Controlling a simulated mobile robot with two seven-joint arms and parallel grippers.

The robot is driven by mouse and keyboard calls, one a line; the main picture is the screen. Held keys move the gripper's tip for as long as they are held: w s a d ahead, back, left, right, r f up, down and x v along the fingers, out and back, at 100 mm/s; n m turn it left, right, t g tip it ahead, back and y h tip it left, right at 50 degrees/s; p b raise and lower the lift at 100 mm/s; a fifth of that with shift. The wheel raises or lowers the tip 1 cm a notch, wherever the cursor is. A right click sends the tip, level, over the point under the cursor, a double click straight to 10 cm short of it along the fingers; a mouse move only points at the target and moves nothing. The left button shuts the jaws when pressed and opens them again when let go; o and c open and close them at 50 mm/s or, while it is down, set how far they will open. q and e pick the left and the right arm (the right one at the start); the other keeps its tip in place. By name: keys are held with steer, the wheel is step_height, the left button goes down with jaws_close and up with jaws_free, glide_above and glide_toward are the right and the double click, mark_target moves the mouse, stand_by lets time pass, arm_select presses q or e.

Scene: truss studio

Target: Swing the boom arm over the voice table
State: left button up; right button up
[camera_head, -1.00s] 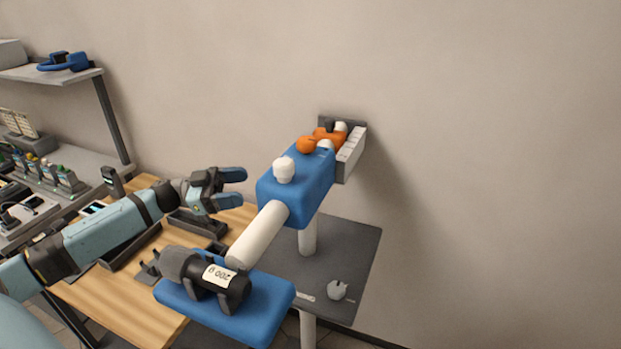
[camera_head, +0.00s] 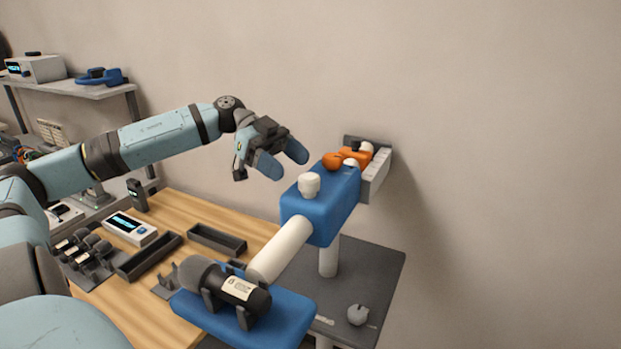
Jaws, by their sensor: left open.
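The boom arm shows as a blue block (camera_head: 333,202) with a white tube (camera_head: 281,249) running toward the lower left. A white knob (camera_head: 309,186) stands on the block. Orange parts (camera_head: 346,159) sit at its far end, beside a grey wall bracket (camera_head: 374,172). I cannot tell which table is the voice table; a dark grey table (camera_head: 375,275) lies below the block and a wooden one (camera_head: 195,208) to the left. My left gripper (camera_head: 282,159) is open and empty, above and left of the block, apart from it. My right gripper is not in view.
A black and grey cylinder (camera_head: 237,289) lies in a cradle on a blue pad (camera_head: 290,312) near the tube's lower end. Dark trays (camera_head: 216,239) and a white device with a screen (camera_head: 130,229) occupy the wooden table. A shelf (camera_head: 95,91) stands at the back left.

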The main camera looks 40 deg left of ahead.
mark_target(310, 176)
arm_select(q)
steer(key=shift+p+x, duration=0.45)
steer(key=shift+x, duration=2.45)
steer(key=shift+c, duration=0.3)
